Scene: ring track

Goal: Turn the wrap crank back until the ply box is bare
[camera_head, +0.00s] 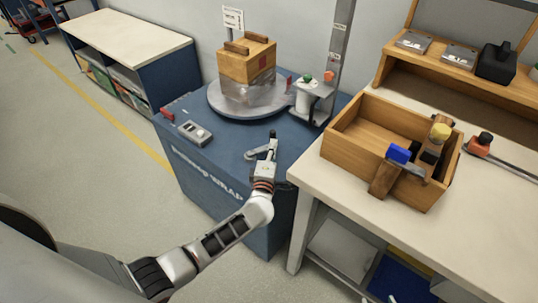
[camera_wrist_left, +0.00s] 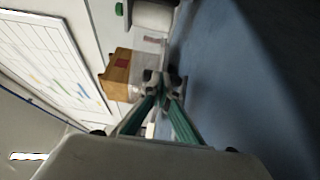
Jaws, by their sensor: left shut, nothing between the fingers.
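The ply box (camera_head: 247,63) stands on a round grey turntable (camera_head: 217,104) on the blue wrapping machine. Clear film (camera_head: 250,91) covers its lower part, while its upper part and top battens are bare. The box (camera_wrist_left: 119,66) and film (camera_wrist_left: 135,93) also show in the left wrist view. The wrap crank (camera_head: 272,136), with a dark knob, is on the machine's front top. My left gripper (camera_head: 266,165) is shut and empty close to the crank; contact is unclear. Its fingers (camera_wrist_left: 163,98) meet in the wrist view. My right gripper is not in view.
A film roll (camera_head: 306,96) stands by the grey mast (camera_head: 337,45) behind the crank. A control box (camera_head: 195,133) is at the machine's left. On the right, a bench (camera_head: 480,205) holds a wooden tray (camera_head: 343,132) with tools and blocks.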

